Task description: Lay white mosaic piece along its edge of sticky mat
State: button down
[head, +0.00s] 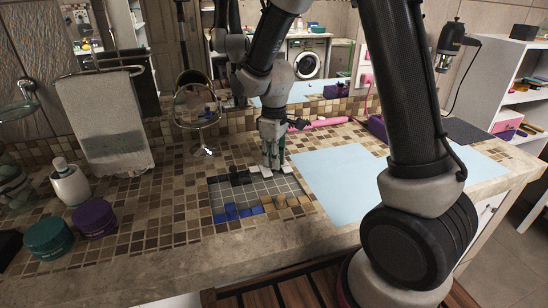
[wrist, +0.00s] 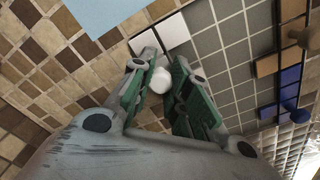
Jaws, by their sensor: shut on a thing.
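The sticky mat (head: 262,190) is a grey grid lying on the tiled counter, and it also shows in the wrist view (wrist: 232,57). My gripper (head: 273,165) is above its back edge, pointing down. In the wrist view, my gripper (wrist: 163,85) is shut on a white mosaic piece (wrist: 159,80), whose rounded white part shows between the green finger pads. The rest of this piece is hidden. Two white squares (wrist: 172,30) (wrist: 145,42) lie at the mat's edge just beyond the fingertips. Whether the held piece touches the mat I cannot tell.
A pale blue sheet (head: 340,180) lies right of the mat. A round mirror (head: 197,106) stands behind; jars (head: 94,217) stand left.

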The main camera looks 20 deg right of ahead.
jog(key=shift+f, duration=0.55)
dwell(0.6)
jog(key=c, duration=1.3)
grip_release()
notch_tip(320, 180, up, 12)
jog(key=shift+r, duration=0.1)
